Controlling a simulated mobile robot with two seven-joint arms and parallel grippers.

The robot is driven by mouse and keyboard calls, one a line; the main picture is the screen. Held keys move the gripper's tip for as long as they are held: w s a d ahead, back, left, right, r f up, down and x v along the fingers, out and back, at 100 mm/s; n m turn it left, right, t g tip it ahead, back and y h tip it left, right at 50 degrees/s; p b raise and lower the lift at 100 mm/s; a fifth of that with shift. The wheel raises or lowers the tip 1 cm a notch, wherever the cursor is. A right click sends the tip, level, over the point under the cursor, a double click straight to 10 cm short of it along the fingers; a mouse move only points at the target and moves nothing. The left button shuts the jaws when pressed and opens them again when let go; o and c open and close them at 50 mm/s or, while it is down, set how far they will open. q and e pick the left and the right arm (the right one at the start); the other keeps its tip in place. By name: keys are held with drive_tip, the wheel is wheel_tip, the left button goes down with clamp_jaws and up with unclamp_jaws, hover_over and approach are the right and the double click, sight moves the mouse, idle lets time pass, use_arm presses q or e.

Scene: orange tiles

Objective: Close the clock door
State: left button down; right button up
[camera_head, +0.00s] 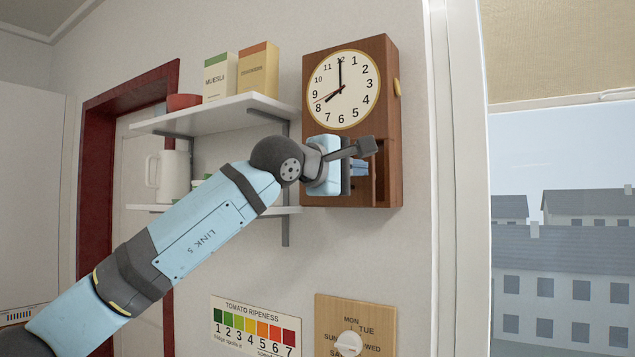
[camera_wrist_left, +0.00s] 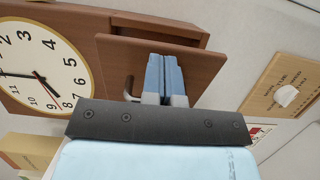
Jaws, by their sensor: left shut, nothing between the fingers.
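The brown wooden clock (camera_head: 392,95) hangs on the wall with a round white face. Its lower compartment (camera_head: 380,185) shows a dark recess in the head view, partly hidden by my gripper. In the left wrist view the clock door (camera_wrist_left: 205,68) is a brown panel standing at an angle to the clock case (camera_wrist_left: 150,25), so it looks ajar. A dark handle (camera_wrist_left: 129,88) is on it. My left gripper (camera_head: 360,168) is shut and empty, its blue fingers (camera_wrist_left: 164,65) in front of the door panel. I cannot tell whether they touch it. My right gripper is out of view.
A dial board (camera_head: 335,310) and a tomato ripeness chart (camera_head: 256,326) are below. A window frame (camera_head: 455,180) stands to the right.

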use_arm(q)
drive_tip(key=shift+w+d+n+t+y+b, duration=0.7)
drive_tip(key=shift+w+d+t+y+b, duration=0.05)
drive_tip(key=shift+d+t+y+b, duration=0.1)
